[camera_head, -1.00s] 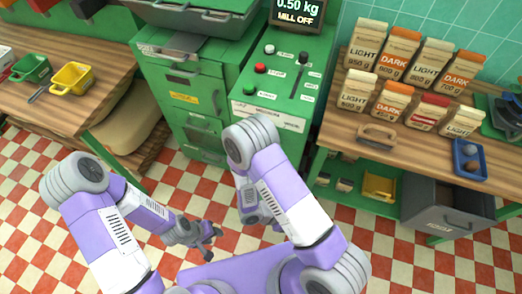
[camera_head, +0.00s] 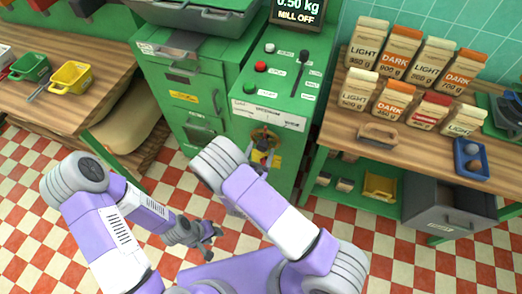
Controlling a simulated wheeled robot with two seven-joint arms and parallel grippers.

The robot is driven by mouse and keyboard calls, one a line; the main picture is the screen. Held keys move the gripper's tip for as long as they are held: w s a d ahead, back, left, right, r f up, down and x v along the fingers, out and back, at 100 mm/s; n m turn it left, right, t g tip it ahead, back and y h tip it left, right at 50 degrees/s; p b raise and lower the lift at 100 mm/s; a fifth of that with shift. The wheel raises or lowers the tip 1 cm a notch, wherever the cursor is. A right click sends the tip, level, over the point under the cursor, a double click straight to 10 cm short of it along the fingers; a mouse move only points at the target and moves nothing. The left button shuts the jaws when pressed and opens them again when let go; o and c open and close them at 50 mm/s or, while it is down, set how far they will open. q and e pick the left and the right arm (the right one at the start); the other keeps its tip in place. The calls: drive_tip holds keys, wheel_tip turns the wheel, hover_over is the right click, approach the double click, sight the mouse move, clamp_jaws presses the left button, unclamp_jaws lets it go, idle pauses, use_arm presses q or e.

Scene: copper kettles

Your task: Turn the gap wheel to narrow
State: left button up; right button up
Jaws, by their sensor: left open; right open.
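The gap wheel (camera_head: 264,132) is a small brown wheel on the front of the green mill cabinet (camera_head: 290,155), below the control panel. A yellow plate shows just beneath it. My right gripper (camera_head: 261,152) is open at the wheel's lower part, in front of the yellow plate. It partly covers the wheel, and I cannot tell whether the fingers touch it. My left gripper (camera_head: 214,234) is open and empty, low over the tiled floor, well away from the wheel.
The control panel has a red button (camera_head: 261,67), a green button (camera_head: 250,88) and an upright lever (camera_head: 301,70). The display (camera_head: 297,13) reads 0.50 kg, MILL OFF. A wooden table (camera_head: 340,120) with several labelled bags stands close on the right.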

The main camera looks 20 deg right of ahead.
drive_tip(key=shift+w+d, duration=0.25)
drive_tip(key=shift+w, duration=0.1)
clamp_jaws()
idle(0.3)
